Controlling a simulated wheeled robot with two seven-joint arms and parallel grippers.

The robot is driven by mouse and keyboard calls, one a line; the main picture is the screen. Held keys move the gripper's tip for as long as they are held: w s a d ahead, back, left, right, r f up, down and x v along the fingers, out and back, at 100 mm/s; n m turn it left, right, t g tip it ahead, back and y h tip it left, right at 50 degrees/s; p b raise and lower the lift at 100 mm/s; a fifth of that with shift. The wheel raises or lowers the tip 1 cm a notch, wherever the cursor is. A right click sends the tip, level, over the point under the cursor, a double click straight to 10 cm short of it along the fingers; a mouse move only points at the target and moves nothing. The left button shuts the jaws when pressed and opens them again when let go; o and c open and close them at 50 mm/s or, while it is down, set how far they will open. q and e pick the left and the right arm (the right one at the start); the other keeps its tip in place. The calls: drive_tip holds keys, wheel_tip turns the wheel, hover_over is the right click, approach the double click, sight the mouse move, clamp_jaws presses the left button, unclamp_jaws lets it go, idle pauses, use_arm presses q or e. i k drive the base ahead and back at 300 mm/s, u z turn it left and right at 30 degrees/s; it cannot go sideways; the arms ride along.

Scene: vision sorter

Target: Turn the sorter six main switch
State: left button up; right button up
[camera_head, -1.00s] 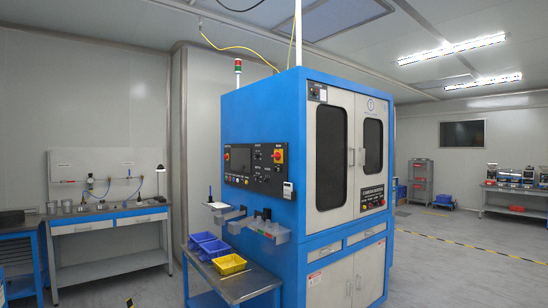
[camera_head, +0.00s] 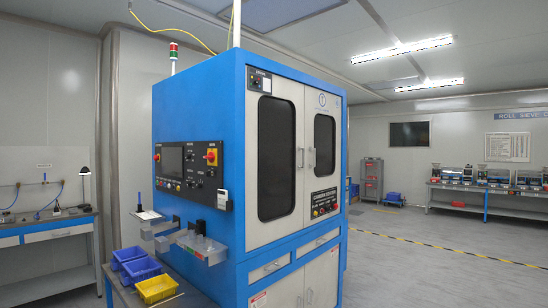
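The sorter (camera_head: 230,95) is a tall blue cabinet with light grey doors and dark windows, in the middle of the head view. On its left side is a black control panel (camera_head: 188,172) with a screen, several knobs and buttons. A red rotary switch on a yellow plate (camera_head: 211,156) sits at the panel's upper right; it looks like a main switch, but its label is too small to read. A second panel with buttons (camera_head: 325,202) is on the front. Neither of my grippers is in view.
A bench with blue bins (camera_head: 139,268) and a yellow bin (camera_head: 156,288) stands against the sorter's left side. A workbench (camera_head: 48,229) is at the far left. Another bench with machines (camera_head: 480,192) is at the right. The grey floor (camera_head: 420,265) on the right is open, with a yellow line.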

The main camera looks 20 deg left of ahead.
sight(211, 156)
drive_tip(key=z, duration=0.3)
drive_tip(key=i, duration=1.3)
drive_tip(key=u, duration=0.5)
drive_tip(key=i, duration=0.85)
drive_tip(key=u, duration=1.25)
drive_tip(key=i, duration=0.5)
drive_tip(key=u, duration=0.5)
